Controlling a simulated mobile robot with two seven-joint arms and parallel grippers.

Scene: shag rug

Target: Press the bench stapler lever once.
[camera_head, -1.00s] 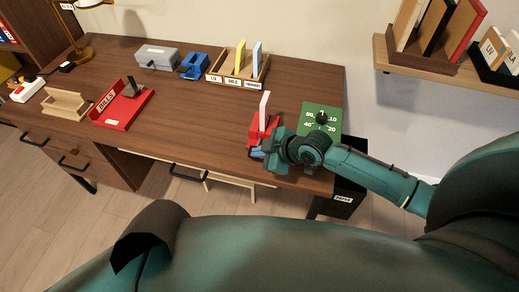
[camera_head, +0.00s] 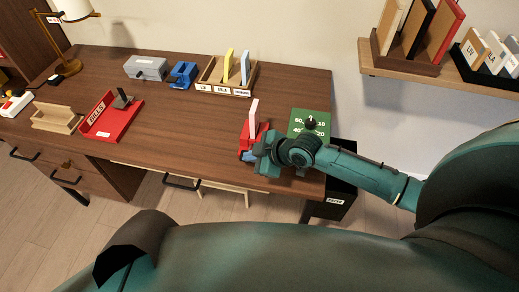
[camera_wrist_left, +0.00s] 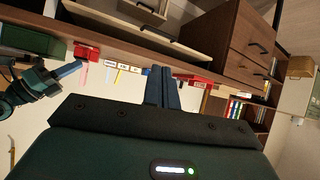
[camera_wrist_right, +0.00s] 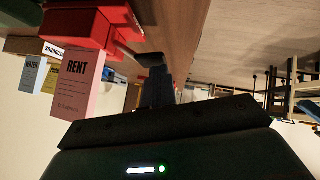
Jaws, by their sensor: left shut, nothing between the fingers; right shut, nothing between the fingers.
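A red device (camera_head: 246,141), which I take to be the bench stapler, stands near the desk's front edge. A pale pink card (camera_head: 253,117) stands upright in it; in the right wrist view the card (camera_wrist_right: 77,85) reads RENT. There the red body (camera_wrist_right: 85,27) has a short arm, the lever, with a dark pad (camera_wrist_right: 150,59) at its end. My right gripper (camera_head: 250,156) is shut and empty at the device's front. Its fingertips (camera_wrist_right: 156,72) are close to the pad; contact cannot be told. My left gripper (camera_wrist_left: 163,75) is shut and empty, away from the desk objects.
A green dial board (camera_head: 310,122) lies right of the device. A card rack (camera_head: 226,82), blue device (camera_head: 183,74) and grey box (camera_head: 145,68) stand along the back. A red tray (camera_head: 110,118) and wooden holder (camera_head: 56,117) are at left. The desk middle (camera_head: 185,120) is clear.

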